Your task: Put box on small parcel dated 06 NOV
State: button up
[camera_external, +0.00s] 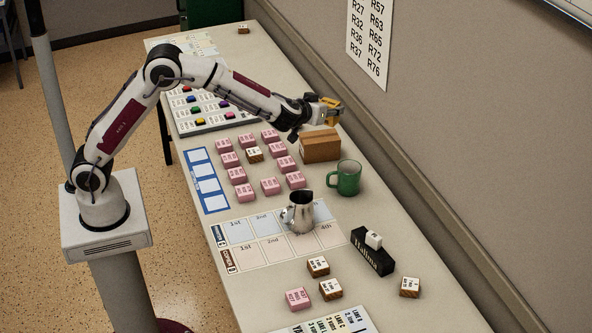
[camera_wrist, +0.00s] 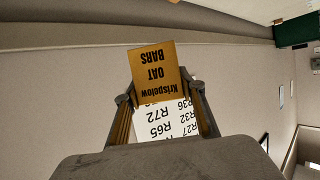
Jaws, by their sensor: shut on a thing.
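My gripper (camera_external: 318,110) is shut on a yellow-orange box (camera_external: 331,103), raised above the table near the wall. In the wrist view the box (camera_wrist: 157,70) sits between the fingertips, its printed face reading "Krispelow OAT BARS" upside down. Small parcels with labels lie on the table: several pink ones (camera_external: 270,186) in a group left of the cardboard carton, with a brown one (camera_external: 254,154) among them. More brown ones (camera_external: 318,266) and a pink one (camera_external: 297,299) lie at the near end. The dates on the parcels are too small to read, so I cannot tell which says 06 NOV.
A brown cardboard carton (camera_external: 320,147) stands just below my gripper, with a green mug (camera_external: 346,180) beside it. A metal jug (camera_external: 298,212) stands on the printed sheet. A black nameplate (camera_external: 372,254) with a white piece on top is nearer. The wall runs along the right.

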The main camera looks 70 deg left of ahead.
jog(key=w+a+n+g+y, duration=0.1)
jog(key=w+a, duration=0.2)
jog(key=a, duration=1)
send_over(320, 136)
jog(key=shift+f, duration=2.45)
jog(key=shift+f, duration=3.15)
jog(key=shift+f, duration=1.85)
jog(key=shift+f, duration=0.1)
